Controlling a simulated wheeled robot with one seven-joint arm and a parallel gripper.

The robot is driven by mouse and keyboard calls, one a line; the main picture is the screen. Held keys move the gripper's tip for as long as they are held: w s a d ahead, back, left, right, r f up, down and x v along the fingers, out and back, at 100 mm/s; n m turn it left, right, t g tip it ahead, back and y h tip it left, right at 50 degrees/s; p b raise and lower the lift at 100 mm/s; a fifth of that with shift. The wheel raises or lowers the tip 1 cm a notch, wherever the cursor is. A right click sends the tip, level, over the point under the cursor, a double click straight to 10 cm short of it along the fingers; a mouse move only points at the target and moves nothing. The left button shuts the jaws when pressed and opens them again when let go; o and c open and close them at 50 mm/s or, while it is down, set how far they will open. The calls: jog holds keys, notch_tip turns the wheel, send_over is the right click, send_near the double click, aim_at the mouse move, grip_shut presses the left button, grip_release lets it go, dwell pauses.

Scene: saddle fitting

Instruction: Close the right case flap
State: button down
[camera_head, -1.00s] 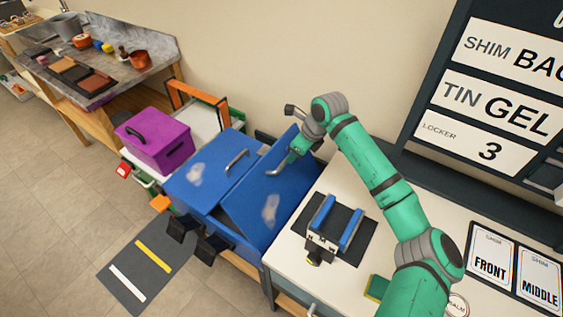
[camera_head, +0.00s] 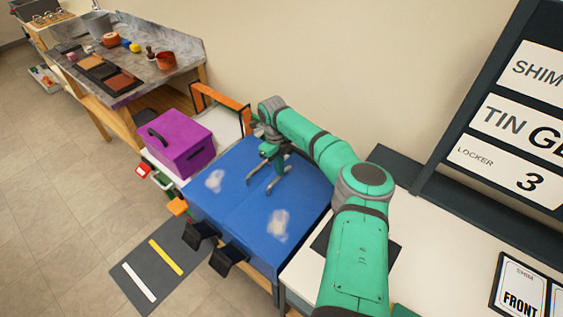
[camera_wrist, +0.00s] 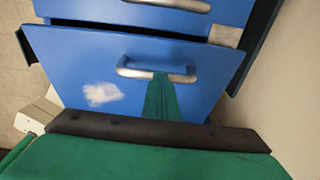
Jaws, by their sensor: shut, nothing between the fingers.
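The blue case has two flaps, each with a white smudge and a metal handle. The left flap (camera_head: 222,168) lies flat. The right flap (camera_head: 300,200) looks nearly level with it in the head view. In the wrist view the right flap (camera_wrist: 205,95) fills the middle, with a dark gap between its far edge and the left flap (camera_wrist: 100,12). My gripper (camera_head: 268,172) is shut and empty over the handles. In the wrist view its fingertips (camera_wrist: 160,78) are at the right flap's handle (camera_wrist: 130,68); whether they touch is unclear.
A purple box (camera_head: 178,143) stands left of the case. An orange-framed rack (camera_head: 222,102) is behind it. A white worktop (camera_head: 300,270) borders the case on the right, partly hidden by my arm. A striped dark mat (camera_head: 150,268) lies on the floor.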

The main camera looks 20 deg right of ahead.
aim_at(273, 173)
jog(key=f, duration=0.1)
jog(key=w+a+f, duration=0.1)
jog(key=f, duration=0.1)
jog(key=shift+w+a, duration=0.2)
jog(key=shift+a+f, duration=0.35)
jog(key=shift+a, duration=0.05)
